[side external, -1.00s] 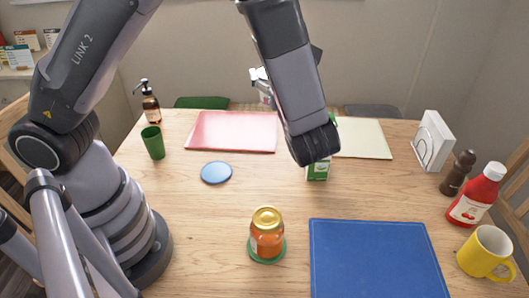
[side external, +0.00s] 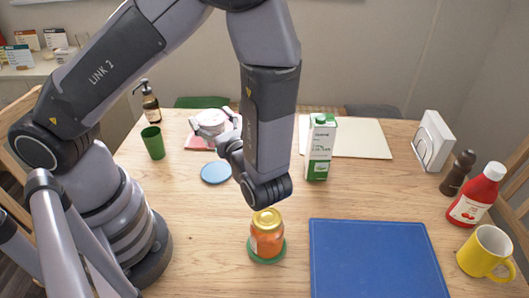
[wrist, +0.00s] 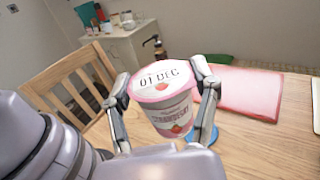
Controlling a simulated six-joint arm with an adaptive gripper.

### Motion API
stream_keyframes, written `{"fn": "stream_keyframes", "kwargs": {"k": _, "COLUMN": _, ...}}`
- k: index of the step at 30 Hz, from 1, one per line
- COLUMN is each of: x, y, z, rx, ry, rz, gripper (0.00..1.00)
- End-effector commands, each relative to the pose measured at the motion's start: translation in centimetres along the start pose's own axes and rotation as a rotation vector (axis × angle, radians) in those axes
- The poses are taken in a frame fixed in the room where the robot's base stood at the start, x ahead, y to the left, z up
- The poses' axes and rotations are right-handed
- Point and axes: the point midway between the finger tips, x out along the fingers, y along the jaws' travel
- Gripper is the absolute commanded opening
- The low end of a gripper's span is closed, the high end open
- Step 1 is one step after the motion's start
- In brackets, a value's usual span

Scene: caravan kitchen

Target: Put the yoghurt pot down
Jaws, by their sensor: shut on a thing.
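My gripper (side external: 222,130) is shut on the yoghurt pot (side external: 209,120), a white tub with a pink-rimmed lid. In the wrist view the pot (wrist: 168,112) sits between the two fingers (wrist: 163,95), with the lid marked "01 DEC" facing the camera. The pot is off the table and looks roughly upright. In the side view it overlaps the pink mat (side external: 194,143), but its exact height and the spot under it are unclear. The mat lies to the right of the pot in the wrist view (wrist: 262,88). A blue round coaster (side external: 216,174) lies empty in front.
An orange jar (side external: 267,238) stands on a green coaster. A milk carton (side external: 320,150) stands before a cream mat (side external: 360,138). A green cup (side external: 153,143) and soap bottle (side external: 150,105) stand at left. A blue mat (side external: 375,258) is bare; a yellow mug (side external: 485,252) stands at right.

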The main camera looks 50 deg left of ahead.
Motion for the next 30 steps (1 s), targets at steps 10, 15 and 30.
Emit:
{"fn": "stream_keyframes", "kwargs": {"k": 10, "x": 0.0, "y": -0.1, "z": -7.8, "rx": 0.001, "ry": -0.001, "rz": 0.0, "gripper": 0.2}}
{"fn": "stream_keyframes", "kwargs": {"k": 15, "x": 0.1, "y": -2.3, "z": -9.4, "rx": -0.002, "ry": 0.0, "rz": 0.003, "gripper": 0.2}}
{"fn": "stream_keyframes", "kwargs": {"k": 30, "x": 0.1, "y": -12.6, "z": -16.5, "rx": 0.001, "ry": -0.001, "rz": 0.001, "gripper": 0.2}}
